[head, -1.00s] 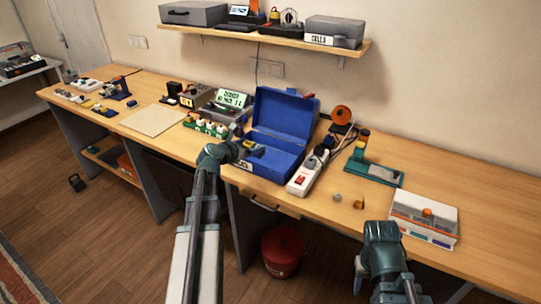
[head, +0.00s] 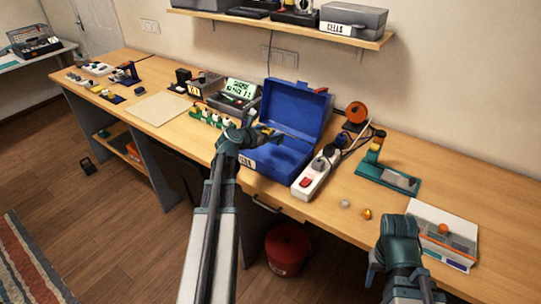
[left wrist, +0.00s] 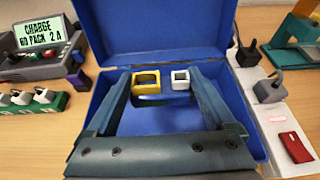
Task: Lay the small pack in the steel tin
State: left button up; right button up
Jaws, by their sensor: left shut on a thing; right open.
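The steel tin (head: 262,168) is a blue box on the bench with its lid raised at the back. It also shows in the left wrist view (left wrist: 155,28), its inside beneath my gripper. My left gripper (head: 264,135) is shut on the small pack, above the tin's left part. In the left wrist view the pack shows a yellow square end (left wrist: 146,82) and a white one (left wrist: 180,79) between the fingers; the rest of it is hard to make out. My right gripper (head: 373,274) is open and empty near the bench's front edge, left of a clear-lidded case.
A white power strip (head: 313,180) stands close to the tin's right side. A green socket board (head: 210,117) and a charger with a lit screen (head: 240,91) are to its left. The clear-lidded case (head: 447,240) sits front right. A shelf (head: 290,30) hangs above.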

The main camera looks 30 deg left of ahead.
pick_arm(q)
jog(key=shift+f+b, duration=3.85)
jog(key=shift+f, duration=0.5)
jog(key=shift+r, duration=0.15)
jog(key=o, duration=1.2)
jog(key=shift+c, duration=0.2)
jog(key=p+v, duration=0.4)
jog(key=v, duration=0.7)
jog(key=shift+p, duration=0.35)
jog(key=shift+s+r, duration=0.15)
jog(key=shift+s, duration=0.35)
